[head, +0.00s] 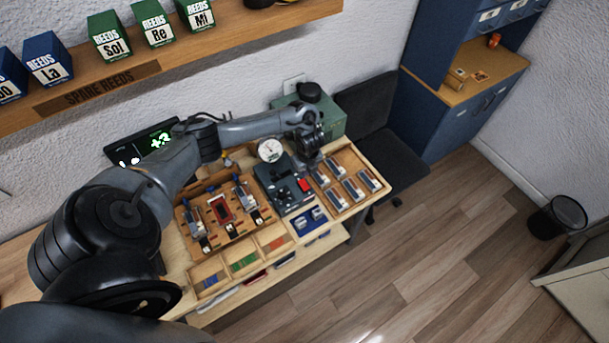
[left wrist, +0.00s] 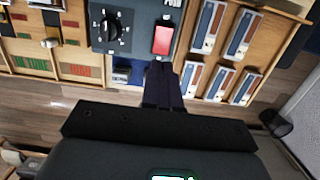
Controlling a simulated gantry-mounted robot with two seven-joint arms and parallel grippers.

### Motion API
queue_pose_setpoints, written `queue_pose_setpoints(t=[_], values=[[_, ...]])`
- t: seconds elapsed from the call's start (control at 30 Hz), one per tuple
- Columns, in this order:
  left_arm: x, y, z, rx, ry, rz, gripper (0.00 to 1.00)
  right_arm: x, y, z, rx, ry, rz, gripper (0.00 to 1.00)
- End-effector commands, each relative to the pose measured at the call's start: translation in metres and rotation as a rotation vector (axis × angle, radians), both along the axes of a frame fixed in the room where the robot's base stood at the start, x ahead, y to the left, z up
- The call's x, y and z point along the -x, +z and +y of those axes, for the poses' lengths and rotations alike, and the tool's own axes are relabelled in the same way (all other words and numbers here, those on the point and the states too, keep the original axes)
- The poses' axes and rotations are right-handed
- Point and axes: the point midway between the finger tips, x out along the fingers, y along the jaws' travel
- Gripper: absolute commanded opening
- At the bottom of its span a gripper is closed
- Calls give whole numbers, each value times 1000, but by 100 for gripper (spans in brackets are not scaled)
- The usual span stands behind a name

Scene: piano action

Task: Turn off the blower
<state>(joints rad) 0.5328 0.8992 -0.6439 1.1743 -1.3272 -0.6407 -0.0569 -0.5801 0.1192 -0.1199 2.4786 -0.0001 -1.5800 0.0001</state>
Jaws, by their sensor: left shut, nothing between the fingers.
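A dark grey control unit (head: 285,185) sits on the wooden workbench. It has a black dial and a red switch (head: 305,184) at its right side. In the left wrist view the red switch (left wrist: 163,38) and the black dial (left wrist: 111,29) show clearly. My left gripper (head: 312,152) is shut and empty. In the head view it appears just behind the unit; in the left wrist view its fingertips (left wrist: 163,68) appear just below the red switch. I cannot tell whether they touch anything. A green box (head: 332,118) with a black round top stands at the back.
A round gauge (head: 270,150) stands behind the unit. A wooden tray (head: 372,180) of metal reed pieces lies right of it, and a board with a red-framed part (head: 221,208) lies left. A black chair (head: 375,125) is beyond the bench.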

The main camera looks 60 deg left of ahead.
Motion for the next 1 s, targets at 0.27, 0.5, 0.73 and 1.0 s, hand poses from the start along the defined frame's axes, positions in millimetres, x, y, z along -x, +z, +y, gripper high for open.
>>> queue_pose_setpoints(t=[0.27,0.5,0.73,1.0], values=[[-1,36,-4,-1,1,-2,0,0,0,1,-4,-2,0,43],[-1,44,-5,0,2,-1,0,0,1,1,-4,-2,0,43],[0,44,-5,0,1,-1,0,0,1,0,0,0,-1,43],[4,42,-31,61,31,-3,0,2,-3,-1,5,5,3,43]])
